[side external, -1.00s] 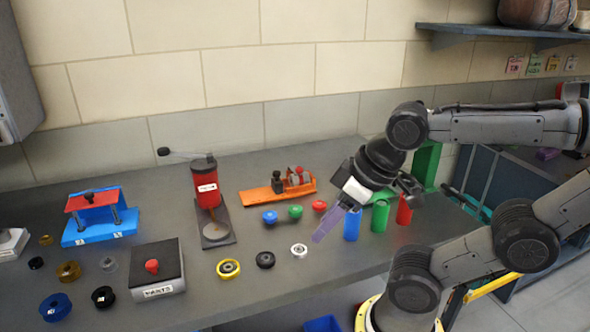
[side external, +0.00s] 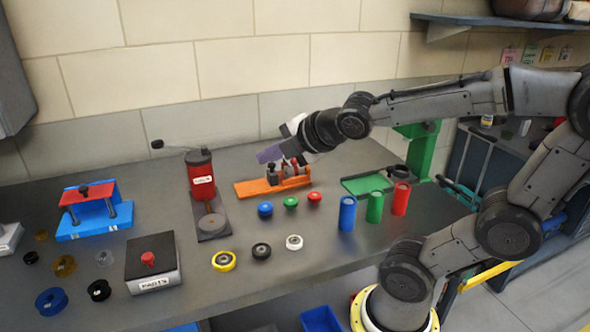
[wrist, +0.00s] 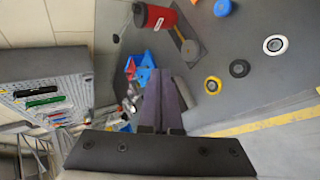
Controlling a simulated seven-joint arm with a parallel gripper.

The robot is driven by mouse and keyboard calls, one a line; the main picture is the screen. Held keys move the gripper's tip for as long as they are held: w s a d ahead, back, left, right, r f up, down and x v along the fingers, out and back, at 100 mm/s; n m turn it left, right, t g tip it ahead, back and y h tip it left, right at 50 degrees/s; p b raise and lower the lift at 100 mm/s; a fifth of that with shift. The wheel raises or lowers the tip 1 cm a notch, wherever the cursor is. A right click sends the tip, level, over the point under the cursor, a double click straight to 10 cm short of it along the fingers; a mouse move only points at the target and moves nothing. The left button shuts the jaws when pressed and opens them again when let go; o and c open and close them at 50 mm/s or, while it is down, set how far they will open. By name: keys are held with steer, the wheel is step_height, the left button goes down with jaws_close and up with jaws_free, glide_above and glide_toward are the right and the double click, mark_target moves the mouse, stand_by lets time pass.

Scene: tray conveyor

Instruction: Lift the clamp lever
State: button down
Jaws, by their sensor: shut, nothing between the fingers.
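The orange clamp fixture (side external: 252,188) sits near the back of the grey bench in the side view. It has small black, grey and red parts on top. My gripper (side external: 269,154) has purple fingers and hangs just above and behind this fixture, pointing left. The fingers and wrist overlap its upper parts, so I cannot tell which part is the lever or whether the fingers touch it. In the wrist view, my purple fingers (wrist: 160,100) lie together, with nothing visible between them.
A red press (side external: 200,176) stands left of the fixture. Blue (side external: 265,210), green (side external: 290,202) and red (side external: 314,198) knobs lie in front. Blue (side external: 347,214), green (side external: 375,207) and red (side external: 401,198) cylinders stand to the right. The wall is behind.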

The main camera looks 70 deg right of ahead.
steer(key=w+d+f+n+h, duration=0.1)
steer(key=w+d+f+n, duration=0.25)
steer(key=d, duration=0.25)
steer(key=w+d+f+n+h, duration=0.1)
steer(key=w+d+f+n, duration=0.15)
steer(key=d+n, duration=0.3)
steer(key=s+d+f+m+g+h, duration=0.1)
steer(key=s+d+f+m+g, duration=0.1)
steer(key=s+d+f, duration=0.4)
steer(key=d+f, duration=0.3)
steer(key=shift+f, duration=0.4)
steer(key=x, duration=0.9)
steer(key=shift+f, duration=0.3)
steer(key=shift+d+r, duration=0.8)
steer(key=shift+d, duration=0.05)
steer(key=shift+d+r, duration=0.5)
steer(key=shift+r, duration=0.25)
